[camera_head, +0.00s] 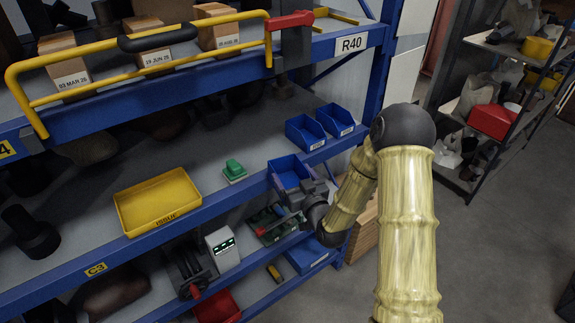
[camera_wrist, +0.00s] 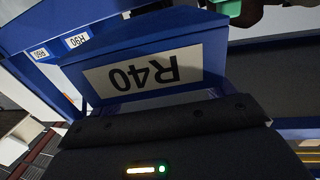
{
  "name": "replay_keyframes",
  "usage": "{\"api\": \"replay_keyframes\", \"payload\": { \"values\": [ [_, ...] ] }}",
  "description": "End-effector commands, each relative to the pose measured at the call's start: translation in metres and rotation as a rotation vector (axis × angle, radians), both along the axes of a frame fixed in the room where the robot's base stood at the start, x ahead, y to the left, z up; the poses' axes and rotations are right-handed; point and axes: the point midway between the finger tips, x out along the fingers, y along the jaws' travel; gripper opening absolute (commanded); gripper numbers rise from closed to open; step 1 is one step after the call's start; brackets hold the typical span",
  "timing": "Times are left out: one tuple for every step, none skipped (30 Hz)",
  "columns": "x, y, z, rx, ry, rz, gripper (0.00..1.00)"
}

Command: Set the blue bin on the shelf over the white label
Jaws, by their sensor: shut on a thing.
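A blue bin (camera_head: 287,171) is at the front edge of the middle shelf, left of two similar bins. I cannot tell whether it rests on the shelf or hangs just off it. My gripper (camera_head: 308,189) is shut on its front side, and its fingertips are hard to see. In the wrist view the bin (camera_wrist: 205,65) fills the upper middle, its R40 label upside down above my dark gripper. A white R40 label (camera_head: 351,43) is on the blue front beam of the upper shelf. The upper shelf surface above the label is partly visible.
Two blue bins (camera_head: 305,132) (camera_head: 335,119) stand close right of the held bin. A green block (camera_head: 235,168) and a yellow tray (camera_head: 158,203) are to its left. A yellow rail (camera_head: 150,30) with a red end and boxes occupy the upper shelf's left. A blue post (camera_head: 378,75) stands at right.

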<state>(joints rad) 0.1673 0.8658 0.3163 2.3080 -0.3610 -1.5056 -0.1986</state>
Motion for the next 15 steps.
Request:
{"api": "replay_keyframes", "payload": {
  "values": [
    [-0.002, -0.005, -0.01, 0.002, 0.007, -0.018, 0.58],
    [-0.003, -0.008, -0.014, 0.002, 0.006, -0.027, 0.58],
    [-0.005, -0.013, -0.022, 0.002, 0.007, -0.043, 0.58],
    [-0.006, -0.017, -0.028, 0.001, 0.007, -0.057, 0.58],
    [-0.008, -0.021, -0.034, 0.0, 0.008, -0.07, 0.58],
    [-0.01, -0.026, -0.042, -0.001, 0.009, -0.088, 0.58],
    [-0.012, -0.032, -0.051, -0.002, 0.01, -0.106, 0.58],
    [-0.014, -0.037, -0.059, -0.004, 0.011, -0.123, 0.58],
    [-0.017, -0.043, -0.069, -0.007, 0.012, -0.145, 0.58],
    [-0.02, -0.049, -0.078, -0.009, 0.014, -0.163, 0.58],
    [-0.023, -0.054, -0.087, -0.011, 0.015, -0.181, 0.58],
    [-0.027, -0.061, -0.098, -0.015, 0.016, -0.205, 0.58],
    [-0.03, -0.066, -0.106, -0.018, 0.016, -0.223, 0.58],
    [-0.034, -0.071, -0.114, -0.021, 0.018, -0.24, 0.58],
    [-0.038, -0.077, -0.125, -0.024, 0.021, -0.26, 0.58]
  ]
}}
